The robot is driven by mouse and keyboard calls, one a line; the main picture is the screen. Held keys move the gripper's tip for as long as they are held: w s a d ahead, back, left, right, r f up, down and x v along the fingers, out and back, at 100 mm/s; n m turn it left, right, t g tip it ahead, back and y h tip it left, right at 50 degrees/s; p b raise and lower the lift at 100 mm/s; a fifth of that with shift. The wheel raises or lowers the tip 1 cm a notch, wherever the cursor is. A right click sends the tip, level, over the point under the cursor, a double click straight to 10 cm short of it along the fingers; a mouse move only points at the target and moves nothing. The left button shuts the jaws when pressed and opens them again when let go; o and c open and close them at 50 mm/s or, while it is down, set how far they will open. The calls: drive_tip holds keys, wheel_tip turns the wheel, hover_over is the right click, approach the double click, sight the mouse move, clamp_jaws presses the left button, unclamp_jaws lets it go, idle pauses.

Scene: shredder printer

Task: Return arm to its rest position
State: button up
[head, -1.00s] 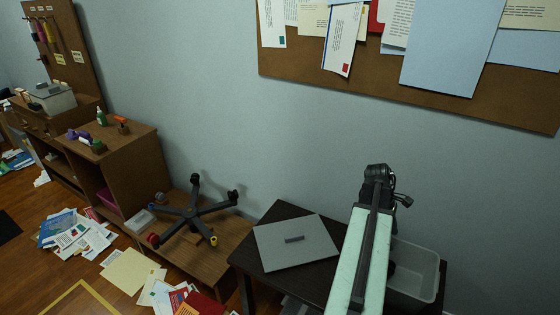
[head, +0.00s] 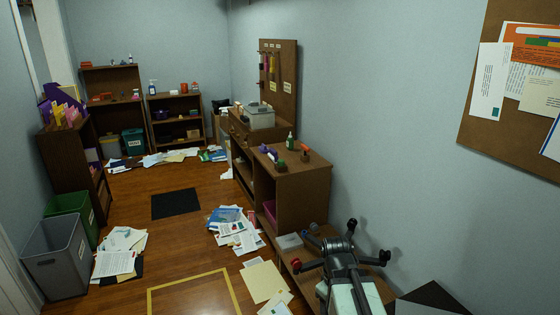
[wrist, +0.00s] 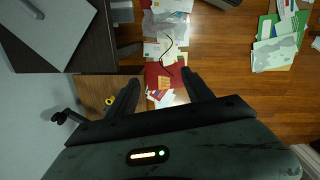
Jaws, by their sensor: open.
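My arm (head: 345,285), with its pale green link and dark joint, rises at the bottom right of the head view. My gripper (wrist: 160,77) shows in the wrist view with its two dark fingers spread apart and nothing between them. It points down over a low wooden surface (wrist: 95,92) and papers on the floor, apart from both. The head view does not show the fingers clearly.
A dark table (head: 437,298) stands at the lower right, with a grey panel (wrist: 45,28) on it. A wooden cabinet (head: 295,187) stands along the wall. Loose papers (head: 235,232) litter the floor. A yellow-framed floor patch (head: 195,295) is clear.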

wheel_tip(320, 180, up, 13)
drive_tip(key=a+m+y+p, duration=0.1)
drive_tip(key=m+p, duration=0.5)
drive_tip(key=p, duration=0.7)
drive_tip(key=shift+s+a+r+m, duration=0.15)
drive_tip(key=shift+s+a+m, duration=0.15)
drive_tip(key=shift+a, duration=0.05)
drive_tip(key=shift+c, duration=0.2)
